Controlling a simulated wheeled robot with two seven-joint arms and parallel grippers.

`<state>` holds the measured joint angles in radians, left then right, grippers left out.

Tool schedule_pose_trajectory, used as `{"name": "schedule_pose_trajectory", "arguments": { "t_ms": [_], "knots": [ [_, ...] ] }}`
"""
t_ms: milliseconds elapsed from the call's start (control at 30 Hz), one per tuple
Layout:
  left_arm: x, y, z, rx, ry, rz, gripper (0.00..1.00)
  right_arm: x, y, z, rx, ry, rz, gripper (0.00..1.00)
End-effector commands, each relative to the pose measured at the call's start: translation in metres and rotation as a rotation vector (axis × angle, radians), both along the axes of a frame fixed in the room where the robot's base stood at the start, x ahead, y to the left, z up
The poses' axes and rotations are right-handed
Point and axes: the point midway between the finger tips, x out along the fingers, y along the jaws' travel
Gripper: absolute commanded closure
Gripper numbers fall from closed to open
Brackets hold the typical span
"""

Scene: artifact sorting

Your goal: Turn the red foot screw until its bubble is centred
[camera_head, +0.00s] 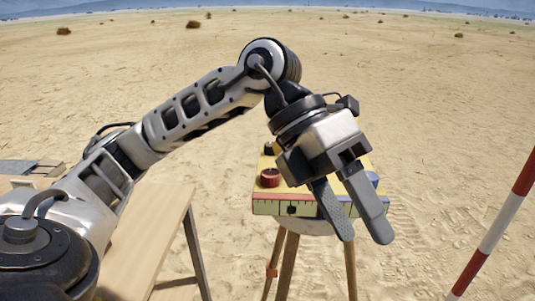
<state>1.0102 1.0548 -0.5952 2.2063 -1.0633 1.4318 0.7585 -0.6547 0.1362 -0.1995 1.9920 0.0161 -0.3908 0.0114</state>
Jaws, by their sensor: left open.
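The red foot screw (270,178) stands on the left side of a yellow instrument base (271,209) on a tripod. My left gripper (362,240) reaches in over the base, to the right of the red screw and apart from it. Its two fingers are spread and point down and toward me, with nothing seen between them. A blue part (373,178) shows at the right edge of the base, partly behind the gripper. The gripper hides much of the top of the base. I cannot make out any bubble. My right gripper is not in view.
The tripod (287,265) has wooden legs standing on sand. A wooden table (150,225) is at the lower left, under my left arm. A red and white pole (497,225) leans at the right edge. Open sand lies behind.

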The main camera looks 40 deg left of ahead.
Motion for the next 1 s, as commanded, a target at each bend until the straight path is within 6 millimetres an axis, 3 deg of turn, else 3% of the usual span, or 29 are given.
{"name": "schedule_pose_trajectory", "arguments": {
  "t_ms": [33,200,300,400,667,1000],
  "knots": [
    [0.008,0.03,0.016,0.152,-0.076,0.07,0.46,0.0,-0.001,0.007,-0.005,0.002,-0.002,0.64],
    [0.018,0.12,0.054,0.527,-0.21,0.348,0.46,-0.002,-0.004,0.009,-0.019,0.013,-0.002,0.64],
    [0.015,0.157,0.075,0.651,-0.245,0.488,0.46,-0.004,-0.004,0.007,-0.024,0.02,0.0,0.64],
    [0.011,0.178,0.087,0.716,-0.259,0.575,0.46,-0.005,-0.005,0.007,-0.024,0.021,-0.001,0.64],
    [0.011,0.186,0.083,0.746,-0.26,0.611,0.46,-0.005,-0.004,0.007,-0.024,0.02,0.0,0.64],
    [0.022,0.187,0.053,0.743,-0.257,0.606,0.46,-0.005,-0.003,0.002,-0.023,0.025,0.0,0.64]
  ]
}}
